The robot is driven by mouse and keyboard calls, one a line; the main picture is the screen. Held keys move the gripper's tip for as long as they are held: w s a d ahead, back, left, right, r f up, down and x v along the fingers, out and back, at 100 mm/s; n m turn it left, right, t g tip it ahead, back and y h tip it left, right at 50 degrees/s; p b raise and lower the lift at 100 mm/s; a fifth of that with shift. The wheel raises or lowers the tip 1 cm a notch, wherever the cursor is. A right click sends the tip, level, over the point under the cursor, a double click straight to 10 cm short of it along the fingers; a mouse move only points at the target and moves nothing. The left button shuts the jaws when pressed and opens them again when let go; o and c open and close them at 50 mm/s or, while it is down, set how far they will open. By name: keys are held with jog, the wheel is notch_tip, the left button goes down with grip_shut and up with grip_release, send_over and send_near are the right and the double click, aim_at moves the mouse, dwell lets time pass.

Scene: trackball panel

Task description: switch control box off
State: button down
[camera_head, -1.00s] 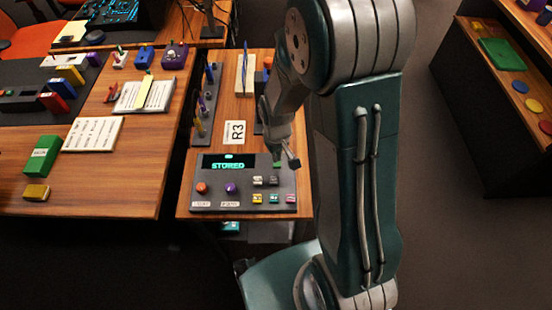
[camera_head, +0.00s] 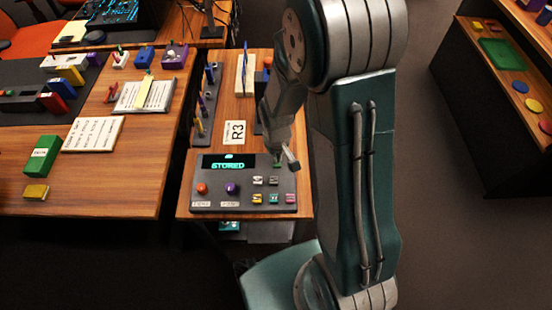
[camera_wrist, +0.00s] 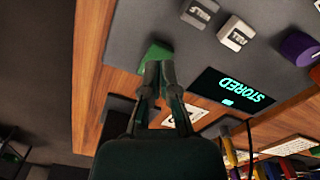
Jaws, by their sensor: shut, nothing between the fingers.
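The control box (camera_head: 243,199) is a dark grey panel on the wooden desk. Its black display (camera_head: 228,167) reads "STORED" in green. An orange knob (camera_head: 202,188) and a purple knob (camera_head: 232,188) sit at its left, with several small buttons (camera_head: 273,198) at its right. A green part (camera_wrist: 154,54) at the panel's edge shows in the wrist view, right at my fingertips; touching or just apart is unclear. My gripper (camera_head: 291,158) is shut and empty over the panel's far right corner. In the wrist view my fingertips (camera_wrist: 160,68) partly cover the green part.
An "R3" label (camera_head: 235,132) lies behind the box. A rack of coloured handles (camera_head: 204,100) and a pale holder (camera_head: 245,78) stand farther back. A separate desk at left carries notes (camera_head: 93,134) and a green block (camera_head: 42,155).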

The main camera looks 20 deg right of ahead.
jog(key=shift+f, duration=0.9)
dwell(0.5)
jog(key=shift+r, duration=3.55)
jog(key=shift+r, duration=0.3)
jog(key=s+r+m+t, duration=0.1)
jog(key=s+r+t, duration=0.1)
jog(key=s+r, duration=0.5)
jog(key=s+r+m+t, duration=0.1)
jog(key=s+r+t, duration=0.2)
jog(key=s+r, duration=0.4)
notch_tip(320, 180, up, 8)
jog(key=shift+r+t, duration=0.2)
jog(key=shift+t, duration=0.1)
jog(key=shift+s, duration=0.1)
